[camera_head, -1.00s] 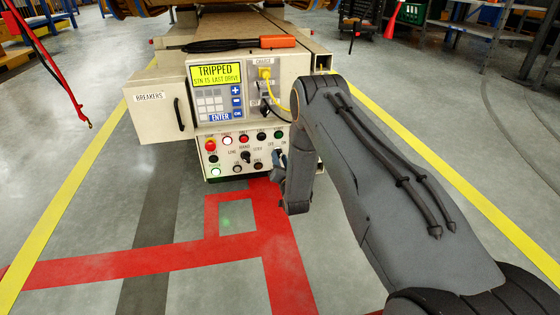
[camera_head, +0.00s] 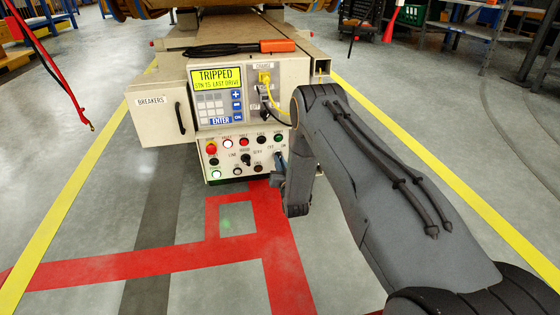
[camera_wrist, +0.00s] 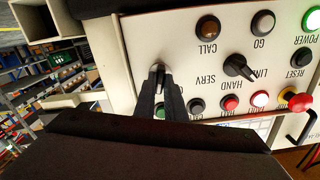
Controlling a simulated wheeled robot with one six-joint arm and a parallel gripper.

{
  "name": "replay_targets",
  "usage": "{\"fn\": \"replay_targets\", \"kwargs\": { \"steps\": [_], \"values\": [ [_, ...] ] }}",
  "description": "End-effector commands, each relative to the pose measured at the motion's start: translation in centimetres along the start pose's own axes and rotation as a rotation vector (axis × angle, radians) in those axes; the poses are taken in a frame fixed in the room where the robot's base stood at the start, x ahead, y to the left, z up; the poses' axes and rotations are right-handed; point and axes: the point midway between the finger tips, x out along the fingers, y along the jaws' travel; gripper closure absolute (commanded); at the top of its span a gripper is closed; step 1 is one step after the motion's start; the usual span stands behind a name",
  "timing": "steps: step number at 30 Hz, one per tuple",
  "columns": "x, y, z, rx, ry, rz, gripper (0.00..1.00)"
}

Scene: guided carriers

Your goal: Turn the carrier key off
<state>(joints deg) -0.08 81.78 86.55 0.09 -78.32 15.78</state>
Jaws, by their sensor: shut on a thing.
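The carrier's control panel (camera_head: 223,160) faces me under a yellow display (camera_head: 216,78) that reads TRIPPED. The carrier key (camera_wrist: 157,69) sits at the panel's lower right in the head view. In the wrist view, where the panel appears upside down, my gripper's (camera_wrist: 164,92) two dark fingers are closed around the key, and only a light metal part shows beyond them. In the head view my gripper (camera_head: 280,166) is at the panel's right edge and covers most of the key. The key's exact angle is hard to tell.
A selector knob (camera_wrist: 239,66), a red stop button (camera_wrist: 299,102) and several lamps and buttons are close by on the panel. A yellow cable (camera_head: 268,92) hangs above my gripper. The breaker door (camera_head: 158,114) is at the left. The floor in front is clear.

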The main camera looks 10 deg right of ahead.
Motion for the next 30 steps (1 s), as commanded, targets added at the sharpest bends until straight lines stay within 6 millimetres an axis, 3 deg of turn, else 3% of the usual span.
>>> {"fn": "replay_targets", "kwargs": {
  "steps": [18,30],
  "values": [
    [-0.08,-0.06,-0.11,-0.559,0.0,-0.001,1.0],
    [-0.04,-0.06,-0.04,-0.771,0.0,-0.001,1.0]
  ]
}}
